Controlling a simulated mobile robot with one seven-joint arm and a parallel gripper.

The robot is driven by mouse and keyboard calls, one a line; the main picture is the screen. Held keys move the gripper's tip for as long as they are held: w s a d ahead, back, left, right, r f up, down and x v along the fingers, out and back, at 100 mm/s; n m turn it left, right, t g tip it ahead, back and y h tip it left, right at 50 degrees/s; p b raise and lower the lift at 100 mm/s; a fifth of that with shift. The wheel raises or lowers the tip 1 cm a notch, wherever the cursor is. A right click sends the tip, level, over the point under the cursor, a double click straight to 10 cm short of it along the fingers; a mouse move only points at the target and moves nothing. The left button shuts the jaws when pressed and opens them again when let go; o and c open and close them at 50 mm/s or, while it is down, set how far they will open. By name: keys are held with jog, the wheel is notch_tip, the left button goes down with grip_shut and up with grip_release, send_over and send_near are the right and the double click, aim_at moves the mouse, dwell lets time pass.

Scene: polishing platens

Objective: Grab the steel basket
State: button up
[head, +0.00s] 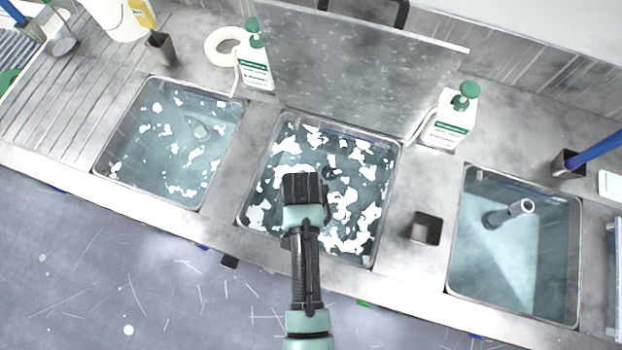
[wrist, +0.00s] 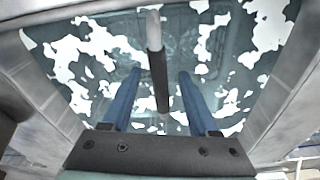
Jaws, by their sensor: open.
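The steel basket is mostly hidden under cloudy, foam-flecked water in the middle sink (head: 394,175). In the wrist view a steel bar with a black grip, which looks like the basket's handle (wrist: 158,75), runs up the middle of the picture. Faint outlines, perhaps the basket's body, show under the water behind it. My gripper (wrist: 160,72) is open, with one blue finger on each side of the black grip and a gap on both sides. In the head view my gripper (head: 303,188) is over the middle sink, and my wrist hides what is below it.
A foamy sink (head: 150,150) is on the left, and a clearer sink (head: 480,260) with a standing pipe is on the right. A raised steel panel (head: 350,65) stands behind the middle sink, between two pump bottles (head: 255,65) (head: 450,120). A small square cup (head: 427,228) stands right of it.

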jog(key=shift+f, duration=0.2)
dwell(0.3)
grip_shut()
dwell(0.6)
jog(key=shift+w+r, duration=0.1)
dwell(0.6)
